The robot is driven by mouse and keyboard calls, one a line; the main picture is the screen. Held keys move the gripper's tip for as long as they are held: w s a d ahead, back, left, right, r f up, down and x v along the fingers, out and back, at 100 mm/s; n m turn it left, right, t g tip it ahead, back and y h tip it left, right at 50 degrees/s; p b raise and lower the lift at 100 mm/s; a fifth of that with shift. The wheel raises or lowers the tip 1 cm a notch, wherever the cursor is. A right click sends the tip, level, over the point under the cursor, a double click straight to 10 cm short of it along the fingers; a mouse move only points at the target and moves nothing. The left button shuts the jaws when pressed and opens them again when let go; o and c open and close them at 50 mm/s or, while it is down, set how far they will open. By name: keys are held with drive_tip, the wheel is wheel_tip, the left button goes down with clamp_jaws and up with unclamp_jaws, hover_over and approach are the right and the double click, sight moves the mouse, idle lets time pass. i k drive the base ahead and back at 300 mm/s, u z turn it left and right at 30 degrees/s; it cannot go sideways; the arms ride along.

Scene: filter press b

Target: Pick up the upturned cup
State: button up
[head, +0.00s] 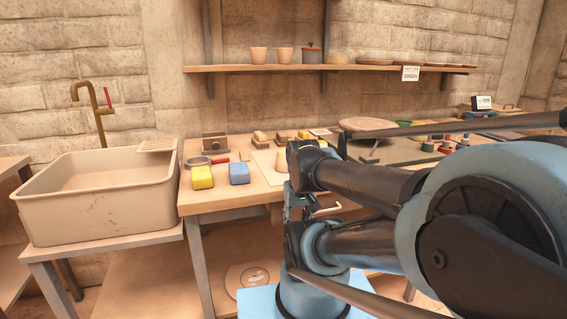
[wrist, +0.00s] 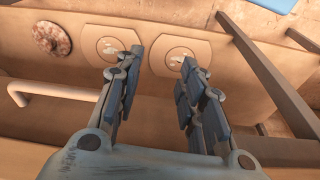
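My gripper (wrist: 162,62) is open in the wrist view, with nothing between its two fingers. In the head view my arm hides most of the gripper, near the front edge of the table. A small terracotta-coloured shape (head: 282,161) stands on the table just left of my arm in the head view. It is partly hidden, and I cannot tell for certain whether it is the upturned cup. No upturned cup shows clearly in the wrist view. Two cups (head: 258,55) (head: 284,55) on the wall shelf look upright.
A yellow block (head: 202,177) and a blue block (head: 239,173) lie near the front edge of the table (head: 225,199). A sink (head: 95,200) stands left. The wall shelf (head: 330,68) runs above the table. Pale panels with round discs (wrist: 181,53) show beyond my fingers.

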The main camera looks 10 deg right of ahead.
sight(281, 165)
drive_tip(key=k, duration=1)
drive_tip(key=z, duration=1)
drive_tip(key=i, duration=0.6)
drive_tip(key=u, duration=0.15)
